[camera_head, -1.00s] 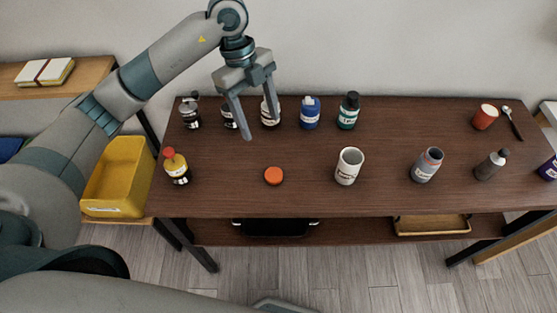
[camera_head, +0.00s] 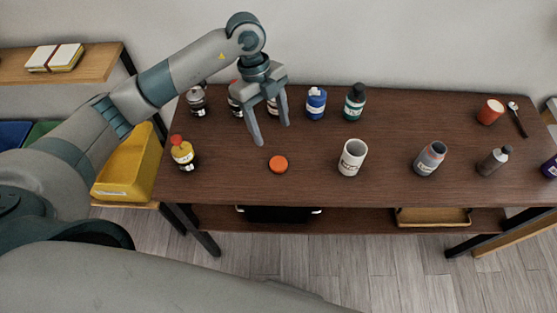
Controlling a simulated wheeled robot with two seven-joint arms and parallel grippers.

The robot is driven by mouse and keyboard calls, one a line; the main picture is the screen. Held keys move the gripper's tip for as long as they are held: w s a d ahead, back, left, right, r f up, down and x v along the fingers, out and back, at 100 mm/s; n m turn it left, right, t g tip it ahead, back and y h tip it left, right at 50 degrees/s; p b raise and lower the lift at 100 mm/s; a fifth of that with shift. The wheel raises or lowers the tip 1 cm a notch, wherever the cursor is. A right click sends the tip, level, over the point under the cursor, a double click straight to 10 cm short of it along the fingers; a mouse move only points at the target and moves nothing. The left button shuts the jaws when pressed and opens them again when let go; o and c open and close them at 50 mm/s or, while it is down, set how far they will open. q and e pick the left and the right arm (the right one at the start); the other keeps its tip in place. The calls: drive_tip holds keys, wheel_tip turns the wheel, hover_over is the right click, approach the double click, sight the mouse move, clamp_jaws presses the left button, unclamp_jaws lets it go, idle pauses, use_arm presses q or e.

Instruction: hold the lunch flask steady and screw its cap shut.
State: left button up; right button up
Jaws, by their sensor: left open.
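An orange round cap (camera_head: 278,164) lies on the dark wooden table, apart from any container. A white open-topped container (camera_head: 352,158) stands upright to its right. I cannot tell for sure which of the two is the lunch flask. My left gripper (camera_head: 272,133) is open and empty, pointing down above the table just behind the cap. Its fingers partly hide bottles in the back row. My right gripper is not in view.
Several bottles, including a blue one (camera_head: 316,104) and a green one (camera_head: 354,103), line the back. A red cup (camera_head: 490,112) is back right. The table between cap and white container is clear.

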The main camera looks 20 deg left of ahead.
use_arm(q)
drive_tip(key=p, duration=0.2)
approach(278, 163)
drive_tip(key=shift+w+d+f, duration=0.15)
drive_tip(key=shift+d+f, duration=0.3)
drive_tip(key=shift+f, duration=0.35)
drive_tip(key=shift+d+f, duration=0.1)
drive_tip(key=shift+f, duration=0.35)
drive_tip(key=shift+s+f+p, duration=0.3)
drive_tip(key=shift+f+p, duration=0.05)
drive_tip(key=shift+f, duration=0.05)
drive_tip(key=p+x, duration=0.1)
drive_tip(key=x, duration=0.2)
drive_tip(key=shift+s, duration=0.2)
drive_tip(key=shift+d+f+p, duration=0.15)
drive_tip(key=shift+f+p, duration=0.2)
drive_tip(key=shift+f, duration=0.3)
drive_tip(key=c, duration=1.1)
